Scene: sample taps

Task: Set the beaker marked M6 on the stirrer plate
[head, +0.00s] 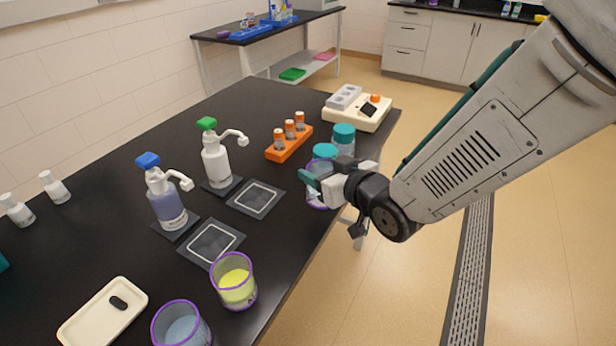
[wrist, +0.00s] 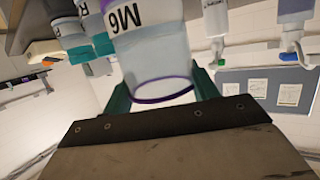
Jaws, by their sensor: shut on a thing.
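The beaker marked M6 (wrist: 155,60) is a clear beaker with purple edging and pale contents. In the wrist view it sits between my gripper's teal fingers (wrist: 162,95), its black label facing the camera. In the head view my gripper (head: 318,186) is shut on a purple-edged beaker (head: 319,168) at the table's right edge; the fingers hide part of it. I cannot tell whether it touches the table. A flat cream slab (head: 83,326) with a small dark oval piece lies at the front left; I cannot tell if it is the stirrer plate.
Two teal-capped jars (head: 343,134) stand just behind the held beaker. An orange rack (head: 288,150) and a cream instrument (head: 358,112) stand farther back. Two pump bottles (head: 167,203) have dark square pads before them. Yellow (head: 236,284) and blue-grey (head: 181,328) beakers stand near the front edge.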

